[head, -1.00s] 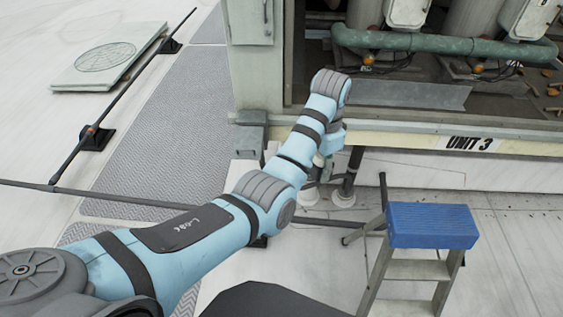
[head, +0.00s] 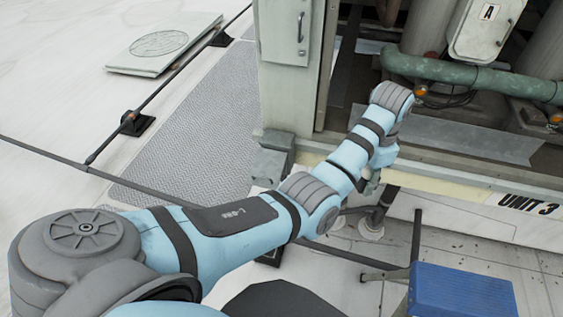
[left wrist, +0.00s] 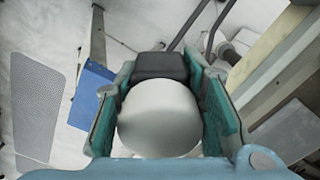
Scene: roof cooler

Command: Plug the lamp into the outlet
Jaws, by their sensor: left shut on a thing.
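My left arm reaches from the lower left to the front edge of the unit in the head view. My left gripper (head: 371,184) is small there and partly hidden by my wrist. In the left wrist view, its teal fingers (left wrist: 167,78) are shut on a pale rounded thing (left wrist: 158,118) with a dark grey block (left wrist: 160,66) at its far end. I cannot tell whether this is the lamp or its plug. No outlet can be made out in either view. My right gripper is not in view.
The cabinet's ledge (head: 440,181), labelled UNIT 3, is beside my left wrist. A green pipe (head: 470,77) runs inside the cabinet. A step stool with a blue top (head: 461,291) stands at the lower right. A dark rail (head: 165,68) crosses the left. Grey floor matting (head: 205,120) is clear.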

